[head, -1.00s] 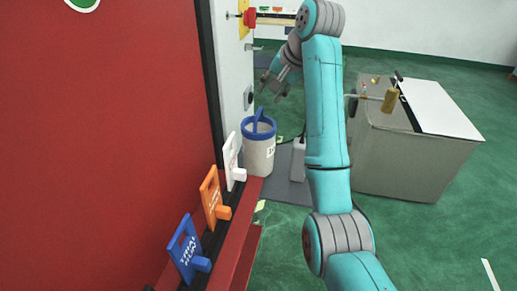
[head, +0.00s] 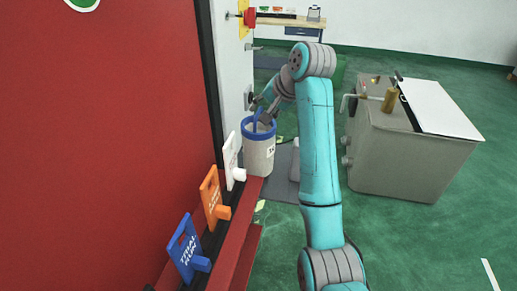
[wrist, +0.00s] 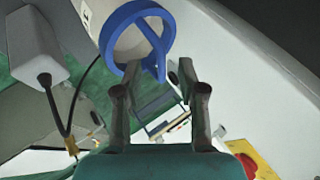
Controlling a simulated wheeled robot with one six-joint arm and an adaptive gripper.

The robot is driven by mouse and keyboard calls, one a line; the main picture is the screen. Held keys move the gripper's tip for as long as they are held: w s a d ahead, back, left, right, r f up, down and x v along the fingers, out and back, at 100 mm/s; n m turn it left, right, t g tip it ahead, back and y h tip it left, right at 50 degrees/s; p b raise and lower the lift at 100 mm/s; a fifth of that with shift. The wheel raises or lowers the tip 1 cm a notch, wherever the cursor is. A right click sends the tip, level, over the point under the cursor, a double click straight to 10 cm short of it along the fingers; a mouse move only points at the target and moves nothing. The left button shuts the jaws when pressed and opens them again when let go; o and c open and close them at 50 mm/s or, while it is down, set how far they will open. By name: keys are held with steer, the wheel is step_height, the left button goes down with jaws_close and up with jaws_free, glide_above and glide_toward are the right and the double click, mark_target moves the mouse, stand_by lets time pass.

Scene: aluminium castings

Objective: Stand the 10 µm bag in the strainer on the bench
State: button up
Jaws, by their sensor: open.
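A pale grey bag (head: 258,158) with a blue rim and a blue handle stands upright on the red ledge. Its label is too small to read fully. In the wrist view its blue rim (wrist: 108,30) and handle (wrist: 153,38) show at the top. My gripper (head: 260,108) is open at the bag's top, by the handle. In the wrist view, the handle's near end lies between the fingertips of my gripper (wrist: 160,70); I cannot tell whether they touch it. I cannot make out a strainer on the far bench (head: 283,19).
White (head: 231,160), orange (head: 211,195) and blue (head: 184,245) tags line the red ledge (head: 226,236) beside the red panel (head: 120,150). A grey tank with a white lid (head: 440,108) stands right. Green floor lies open between.

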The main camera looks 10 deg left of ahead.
mark_target(258, 114)
steer(key=shift+x, duration=1.9)
jaws_close()
steer(key=shift+r, duration=0.1)
